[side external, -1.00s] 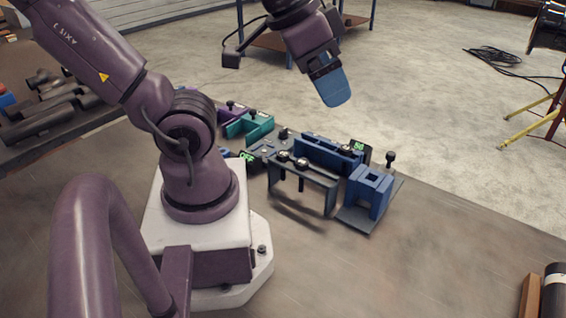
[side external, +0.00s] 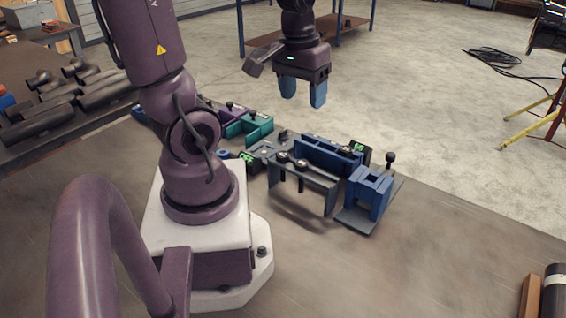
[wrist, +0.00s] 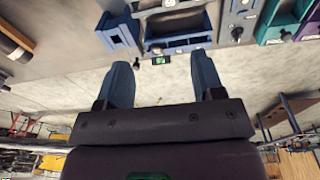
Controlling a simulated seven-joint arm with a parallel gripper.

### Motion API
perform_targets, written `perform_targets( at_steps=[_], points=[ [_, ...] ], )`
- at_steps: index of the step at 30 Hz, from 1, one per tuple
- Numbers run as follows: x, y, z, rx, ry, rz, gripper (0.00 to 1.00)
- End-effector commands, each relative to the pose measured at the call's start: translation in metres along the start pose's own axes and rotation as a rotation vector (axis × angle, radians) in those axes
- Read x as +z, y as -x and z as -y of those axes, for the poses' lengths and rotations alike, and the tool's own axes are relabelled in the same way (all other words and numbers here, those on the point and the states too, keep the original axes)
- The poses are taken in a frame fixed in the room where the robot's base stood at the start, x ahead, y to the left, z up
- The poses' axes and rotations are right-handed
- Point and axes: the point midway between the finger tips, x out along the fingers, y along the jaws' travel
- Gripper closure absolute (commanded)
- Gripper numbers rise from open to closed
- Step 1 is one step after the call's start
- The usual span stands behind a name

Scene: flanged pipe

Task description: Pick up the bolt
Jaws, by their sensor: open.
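My gripper (side external: 302,98) hangs in the air above and behind the fixtures in the side view, with its two blue fingers pointing down, apart and empty. In the wrist view my gripper (wrist: 160,62) shows both blue fingers with a clear gap between them. A dark upright pin with a round head (side external: 390,160) stands at the right end of the fixtures, beside a blue block. It may be the bolt, but several similar dark round-headed pieces are present and I cannot tell which is meant. Nothing touches the fingers.
A blue slotted block (side external: 370,190), a grey bracket (side external: 318,182) and a long blue holder (side external: 325,153) stand close together on the table. A teal fixture (side external: 248,128) stands further left. Dark pipes (side external: 45,120) lie at far left.

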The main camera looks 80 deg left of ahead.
Motion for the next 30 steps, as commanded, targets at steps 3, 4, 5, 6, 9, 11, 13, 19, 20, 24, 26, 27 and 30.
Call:
perform_targets(
  at_steps=[3, 4, 5, 6, 9, 11, 13, 19, 20, 24, 26, 27, 30],
  points=[
    [-0.011, -0.029, 0.043, -0.040, 0.274, 0.090, 0.38],
    [-0.012, -0.035, 0.051, -0.048, 0.330, 0.104, 0.38],
    [-0.013, -0.040, 0.058, -0.055, 0.381, 0.114, 0.38],
    [-0.015, -0.045, 0.066, -0.064, 0.442, 0.121, 0.38],
    [-0.024, -0.046, 0.070, -0.070, 0.547, 0.095, 0.38],
    [-0.024, -0.049, 0.070, -0.070, 0.572, 0.089, 0.38],
    [-0.023, -0.056, 0.070, -0.071, 0.583, 0.090, 0.38],
    [-0.018, -0.094, 0.071, -0.072, 0.581, 0.095, 0.38],
    [-0.017, -0.099, 0.071, -0.072, 0.581, 0.094, 0.38],
    [-0.016, -0.117, 0.072, -0.070, 0.580, 0.091, 0.38],
    [-0.016, -0.120, 0.072, -0.070, 0.579, 0.090, 0.38],
    [-0.016, -0.122, 0.072, -0.069, 0.578, 0.089, 0.38],
    [-0.014, -0.129, 0.073, -0.070, 0.578, 0.090, 0.38]
  ],
)
